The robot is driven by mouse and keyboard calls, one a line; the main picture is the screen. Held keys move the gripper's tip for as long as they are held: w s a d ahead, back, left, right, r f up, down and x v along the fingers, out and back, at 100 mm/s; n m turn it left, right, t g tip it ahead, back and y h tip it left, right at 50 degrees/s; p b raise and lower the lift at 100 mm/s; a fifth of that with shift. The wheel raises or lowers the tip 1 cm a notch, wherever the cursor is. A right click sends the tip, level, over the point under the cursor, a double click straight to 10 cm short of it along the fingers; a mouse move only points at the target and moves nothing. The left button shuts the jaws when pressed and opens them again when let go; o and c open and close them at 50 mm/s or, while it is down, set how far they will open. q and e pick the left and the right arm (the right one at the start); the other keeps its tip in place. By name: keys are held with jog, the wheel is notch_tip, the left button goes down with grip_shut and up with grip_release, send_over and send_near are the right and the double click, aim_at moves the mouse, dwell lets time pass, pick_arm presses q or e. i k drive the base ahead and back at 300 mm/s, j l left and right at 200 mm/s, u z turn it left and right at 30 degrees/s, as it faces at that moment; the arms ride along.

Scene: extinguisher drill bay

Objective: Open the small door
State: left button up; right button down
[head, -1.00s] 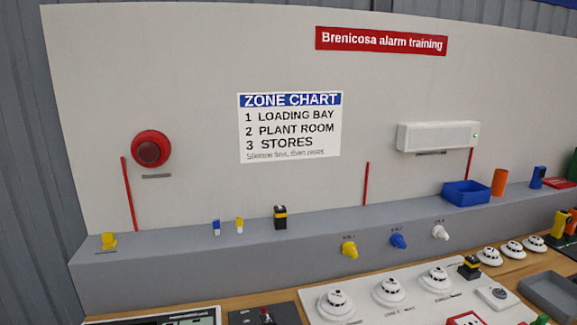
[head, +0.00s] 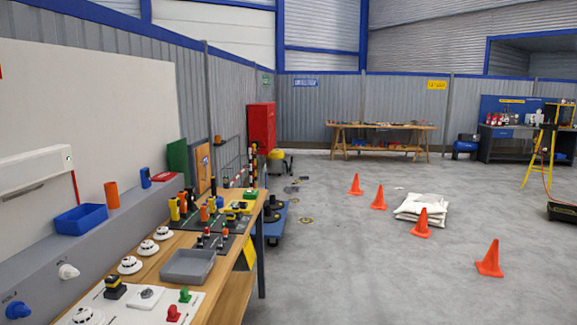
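A small orange-brown panel in a frame, which looks like a small door (head: 203,168), stands upright at the far end of the workbench (head: 228,262), near the grey wall. It is small in the picture, and I cannot tell whether it is shut or ajar. A green panel (head: 177,158) stands just left of it. Several yellow, orange and black items on the bench partly cover its lower side. Neither of my grippers is in view.
A grey tray (head: 187,266), white detectors (head: 130,264) and a blue bin (head: 81,218) lie nearer on the bench and ledge. A red cabinet (head: 261,126) stands beyond. Orange cones (head: 490,259) and white sacks (head: 421,206) are on the floor right; open floor lies between.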

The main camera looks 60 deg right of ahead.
aim_at(202, 153)
jog(key=z, duration=1.4)
jog(key=i+l+z, duration=0.3)
jog(key=i, duration=0.15)
jog(key=i+l+z, duration=0.1)
jog(key=i+z, duration=0.25)
jog(key=i, duration=1.65)
